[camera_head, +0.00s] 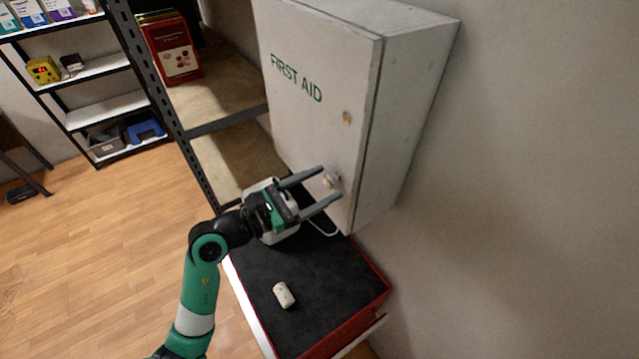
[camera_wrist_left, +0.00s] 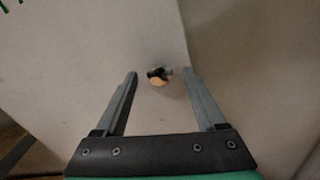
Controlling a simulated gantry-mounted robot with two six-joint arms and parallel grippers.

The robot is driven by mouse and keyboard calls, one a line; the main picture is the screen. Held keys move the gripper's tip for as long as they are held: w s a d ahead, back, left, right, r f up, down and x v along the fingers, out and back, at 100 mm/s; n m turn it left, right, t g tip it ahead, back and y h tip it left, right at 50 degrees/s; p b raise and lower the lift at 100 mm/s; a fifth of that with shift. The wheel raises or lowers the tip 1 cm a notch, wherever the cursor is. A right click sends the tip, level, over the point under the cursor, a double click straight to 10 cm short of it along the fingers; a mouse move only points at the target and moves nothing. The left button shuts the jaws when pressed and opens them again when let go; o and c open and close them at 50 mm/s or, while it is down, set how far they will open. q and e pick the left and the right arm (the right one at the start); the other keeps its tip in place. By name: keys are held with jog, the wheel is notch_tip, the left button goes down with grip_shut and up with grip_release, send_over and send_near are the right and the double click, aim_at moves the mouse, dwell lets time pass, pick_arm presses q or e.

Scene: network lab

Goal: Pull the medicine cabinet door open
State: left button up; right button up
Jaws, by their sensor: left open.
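The white medicine cabinet (camera_head: 310,85) with green "FIRST AID" lettering hangs on the wall, and its door looks closed. A small round knob (camera_head: 331,180) sits low on the door near its right edge, with a keyhole-like brass spot (camera_head: 347,117) above it. My left gripper (camera_head: 331,184) is open, its two fingers pointing at the door on either side of the knob. In the left wrist view the knob (camera_wrist_left: 158,76) shows between the open fingertips (camera_wrist_left: 160,73), with no finger visibly touching it. My right gripper is not in view.
Below the cabinet stands a red-edged cart with a dark top (camera_head: 335,285), carrying a small white object (camera_head: 284,295). A metal shelf (camera_head: 105,70) with boxes stands at the left. The wooden floor (camera_head: 110,240) is mostly clear.

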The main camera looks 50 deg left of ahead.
pick_arm(q)
grip_shut()
dwell(1.4)
